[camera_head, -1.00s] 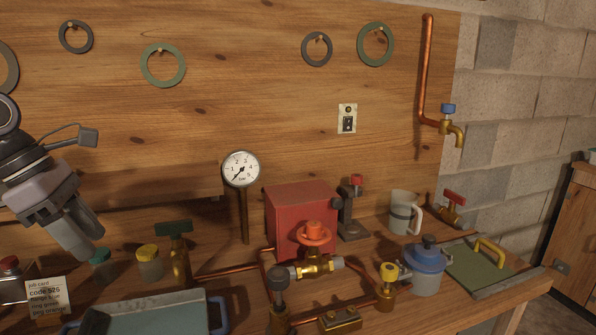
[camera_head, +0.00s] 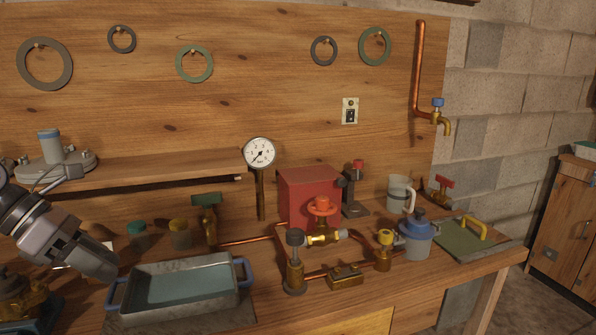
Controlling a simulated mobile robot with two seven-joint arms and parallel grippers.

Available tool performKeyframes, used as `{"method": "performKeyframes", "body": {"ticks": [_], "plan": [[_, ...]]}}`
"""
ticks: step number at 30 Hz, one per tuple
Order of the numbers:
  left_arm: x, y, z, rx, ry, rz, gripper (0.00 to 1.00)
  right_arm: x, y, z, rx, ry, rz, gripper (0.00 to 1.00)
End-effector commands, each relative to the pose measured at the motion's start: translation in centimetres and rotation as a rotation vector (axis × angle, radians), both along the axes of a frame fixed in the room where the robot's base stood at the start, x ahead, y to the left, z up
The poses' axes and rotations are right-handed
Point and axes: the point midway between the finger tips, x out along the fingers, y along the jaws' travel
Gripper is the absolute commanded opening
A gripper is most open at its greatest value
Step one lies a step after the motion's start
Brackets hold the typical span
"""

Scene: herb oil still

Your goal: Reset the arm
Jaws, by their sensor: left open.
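My left gripper (camera_head: 105,268) comes in from the left edge and hangs over the left part of the workbench. It points down and to the right. It is open, and I see nothing held in it. It is left of a grey metal tray (camera_head: 247,300) with blue handles, apart from it as far as I can tell. The gripper hides part of a white card (camera_head: 70,262) behind it. My right gripper is not in view.
Beside the tray stand a brass valve with a dark knob (camera_head: 294,262), a red box (camera_head: 305,190) and a blue-lidded jar (camera_head: 415,240). A pressure gauge (camera_head: 259,153) rises behind. A shelf (camera_head: 160,168) holds a flanged metal lid (camera_head: 58,165). Two small jars (camera_head: 181,236) stand behind the tray.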

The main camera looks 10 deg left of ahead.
Motion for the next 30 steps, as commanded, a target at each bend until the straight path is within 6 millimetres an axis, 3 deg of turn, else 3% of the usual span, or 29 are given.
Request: {"method": "performKeyframes", "body": {"ticks": [10, 17, 23, 30], "plan": [[0.2, -0.8, -8.2, -0.694, 0.154, 0.542, 0.44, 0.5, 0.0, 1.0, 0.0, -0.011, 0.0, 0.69], [-0.8, -1.2, -14.5, -1.126, 0.345, 0.956, 0.44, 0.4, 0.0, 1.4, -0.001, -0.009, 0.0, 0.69], [-2.9, -2.5, -20.7, -1.454, 0.565, 1.325, 0.44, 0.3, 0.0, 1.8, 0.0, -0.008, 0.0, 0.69], [-7.2, -7.4, -28.2, -1.791, 0.919, 1.786, 0.44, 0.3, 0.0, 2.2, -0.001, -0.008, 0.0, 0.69]]}}
